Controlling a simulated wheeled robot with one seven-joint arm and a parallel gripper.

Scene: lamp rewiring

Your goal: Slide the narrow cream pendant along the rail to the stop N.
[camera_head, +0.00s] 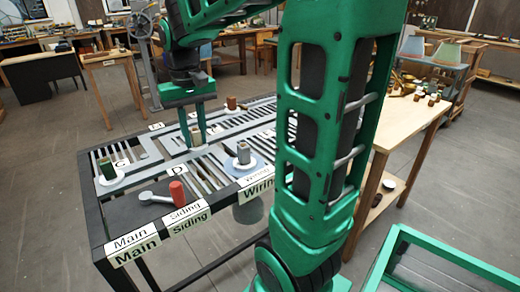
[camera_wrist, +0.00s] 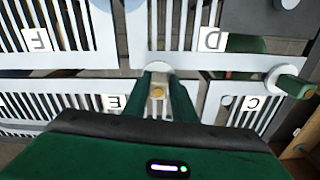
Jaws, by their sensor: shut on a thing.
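My gripper (camera_head: 194,143) reaches down over the slotted rail table (camera_head: 88,205). In the wrist view its two green fingers (camera_wrist: 163,84) are shut on a small cream block (camera_wrist: 157,92) with a yellowish top. The same block shows between the fingers in the head view (camera_head: 196,135). It stands in the slotted top near tags D (camera_head: 178,169) and E (camera_wrist: 114,103). I take it for the top of the narrow cream pendant; its shade is hidden below the table. I cannot make out a tag reading N.
A green block (camera_head: 107,169) stands by tag C, a grey block (camera_head: 243,152) on a blue disc, and a brown block (camera_head: 231,103) farther back. A wooden bench (camera_head: 425,115) stands at right.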

